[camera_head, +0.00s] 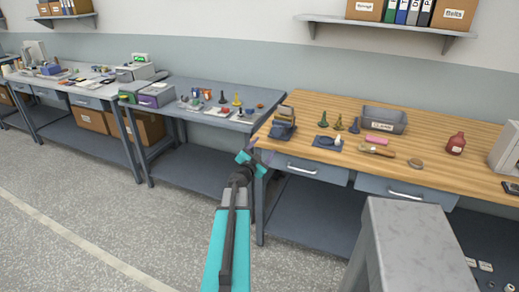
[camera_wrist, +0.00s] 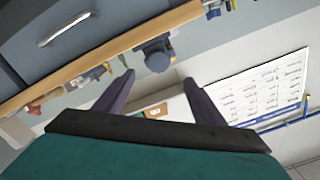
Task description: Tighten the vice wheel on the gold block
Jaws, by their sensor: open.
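A blue-grey vice-like object (camera_head: 283,122) stands at the left end of the wooden bench, with tan parts showing on it. In the wrist view a blue-grey part with a rounded end (camera_wrist: 157,60), probably of the vice, lies just beyond my fingertips. I cannot clearly make out the gold block or tell whether it sits between the jaws. My gripper (camera_head: 252,157) is in front of the bench's left corner, below the vice in the picture. In the wrist view my gripper (camera_wrist: 158,80) has its two fingers apart, with nothing held between them.
A grey bench (camera_head: 187,84) with small items stands to the left. A grey-topped block (camera_head: 405,235) stands in front at right. The floor at left is clear.

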